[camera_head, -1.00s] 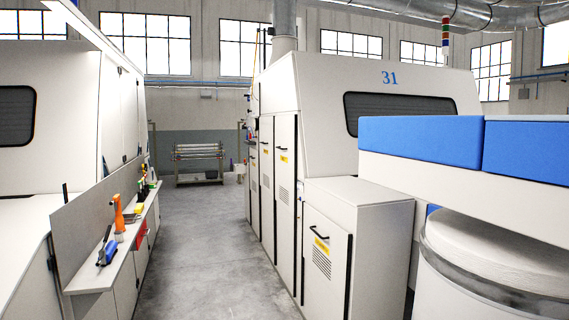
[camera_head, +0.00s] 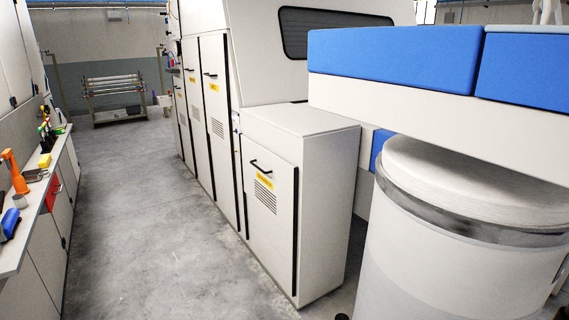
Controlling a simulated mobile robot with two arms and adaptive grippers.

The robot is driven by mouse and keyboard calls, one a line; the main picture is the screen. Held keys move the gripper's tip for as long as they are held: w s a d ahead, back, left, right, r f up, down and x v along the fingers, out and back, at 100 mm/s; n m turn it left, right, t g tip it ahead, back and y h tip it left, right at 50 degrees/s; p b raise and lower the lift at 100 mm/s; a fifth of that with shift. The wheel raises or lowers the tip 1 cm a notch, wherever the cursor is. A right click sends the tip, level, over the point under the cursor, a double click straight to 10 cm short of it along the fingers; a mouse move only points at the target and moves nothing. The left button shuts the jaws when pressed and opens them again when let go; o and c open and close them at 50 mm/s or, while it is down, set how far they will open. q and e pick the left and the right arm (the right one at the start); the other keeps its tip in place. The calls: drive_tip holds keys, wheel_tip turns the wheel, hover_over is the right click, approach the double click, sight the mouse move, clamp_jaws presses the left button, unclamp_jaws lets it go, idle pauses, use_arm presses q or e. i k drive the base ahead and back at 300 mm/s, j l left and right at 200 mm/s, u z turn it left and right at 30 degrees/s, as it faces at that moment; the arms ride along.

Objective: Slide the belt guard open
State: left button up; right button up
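No part is clearly recognisable as the belt guard. The white carding machine (camera_head: 255,50) stands to the right of the aisle. A low white cabinet (camera_head: 275,210) at its near end has a shut door with a black handle (camera_head: 261,167), a yellow label and vent slots. Several taller panels (camera_head: 213,85) with black handles, also shut, run back along the machine's side. Neither of my grippers shows in the view.
A large white can (camera_head: 460,235) stands at the right under a blue-topped beam (camera_head: 395,60). A shelf (camera_head: 38,195) with tools lines the left side. The grey floor aisle (camera_head: 140,210) is clear, with a rack (camera_head: 113,98) at its far end.

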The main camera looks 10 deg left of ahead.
sight(212, 47)
drive_tip(key=i+j+u, duration=0.35)
drive_tip(key=i, duration=0.2)
drive_tip(key=i+j+u, duration=0.35)
drive_tip(key=i, duration=0.2)
drive_tip(key=i+u, duration=0.35)
drive_tip(key=i, duration=0.2)
drive_tip(key=i+z, duration=0.15)
drive_tip(key=i, duration=0.45)
drive_tip(key=i+j+z, duration=0.1)
drive_tip(key=i, duration=0.5)
drive_tip(key=i+j+z, duration=0.15)
drive_tip(key=i, duration=0.4)
